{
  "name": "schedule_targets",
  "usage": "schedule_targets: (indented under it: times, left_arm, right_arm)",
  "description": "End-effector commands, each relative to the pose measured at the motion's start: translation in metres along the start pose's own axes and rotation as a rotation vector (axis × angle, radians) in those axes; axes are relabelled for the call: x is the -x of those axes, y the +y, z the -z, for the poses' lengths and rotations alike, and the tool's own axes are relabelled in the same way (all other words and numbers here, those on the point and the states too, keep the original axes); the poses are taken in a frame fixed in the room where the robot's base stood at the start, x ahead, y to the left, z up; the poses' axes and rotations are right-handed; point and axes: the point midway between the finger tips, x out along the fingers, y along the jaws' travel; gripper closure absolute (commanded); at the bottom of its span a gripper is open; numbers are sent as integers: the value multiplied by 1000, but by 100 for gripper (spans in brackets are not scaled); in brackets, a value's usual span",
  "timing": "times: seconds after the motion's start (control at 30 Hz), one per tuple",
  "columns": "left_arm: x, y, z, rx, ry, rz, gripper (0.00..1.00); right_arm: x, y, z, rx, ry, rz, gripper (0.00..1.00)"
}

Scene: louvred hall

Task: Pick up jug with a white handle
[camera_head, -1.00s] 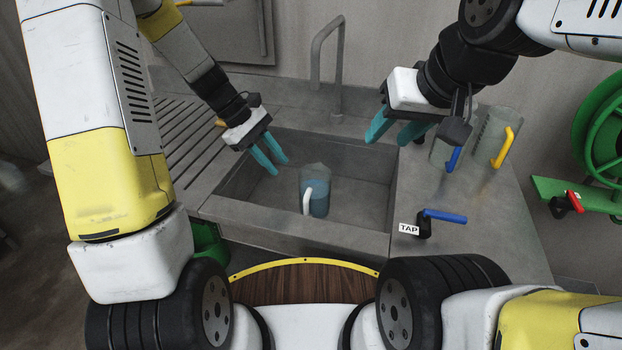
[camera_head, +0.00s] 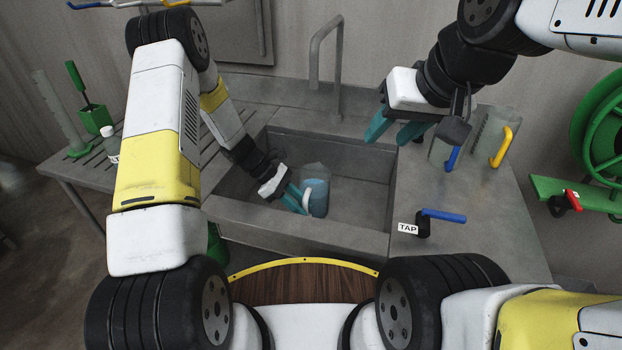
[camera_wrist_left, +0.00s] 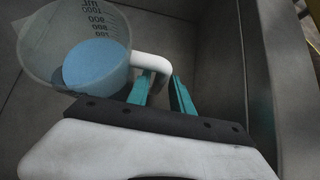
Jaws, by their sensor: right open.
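The jug with a white handle (camera_head: 315,184) stands in the sink (camera_head: 355,205), a clear measuring jug with blue liquid in it. It also shows at the upper left of the left wrist view (camera_wrist_left: 92,60), its white handle (camera_wrist_left: 155,66) towards my fingers. My left gripper (camera_head: 296,195) is down in the sink at the jug's left side. Its teal fingers (camera_wrist_left: 162,93) stand apart, with the handle's lower part between them; I cannot tell whether they touch it. My right gripper (camera_head: 392,130) is open and empty above the sink's right back edge.
A jug with a blue handle (camera_head: 441,147) and one with a yellow handle (camera_head: 486,140) stand on the right counter. A blue tap lever (camera_head: 444,215) is at the front right. A grey faucet (camera_head: 314,60) rises behind the sink. The sink's right part is clear.

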Motion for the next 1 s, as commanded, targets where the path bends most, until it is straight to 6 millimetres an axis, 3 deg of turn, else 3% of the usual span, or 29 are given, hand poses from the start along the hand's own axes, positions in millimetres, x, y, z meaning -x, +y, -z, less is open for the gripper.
schedule_targets:
  times: [0.1,0.33,0.5,1.0]
  left_arm:
    - [-17,-1,-1,-2,-1,3,73]
    - [-20,0,0,-2,1,0,73]
    - [-20,0,0,-2,1,0,100]
    - [-19,0,0,-2,1,-1,100]
  right_arm:
    - [0,0,0,0,0,0,58]
    - [0,0,0,0,0,0,58]
    - [0,0,0,0,0,0,58]
    - [0,0,0,0,0,0,58]
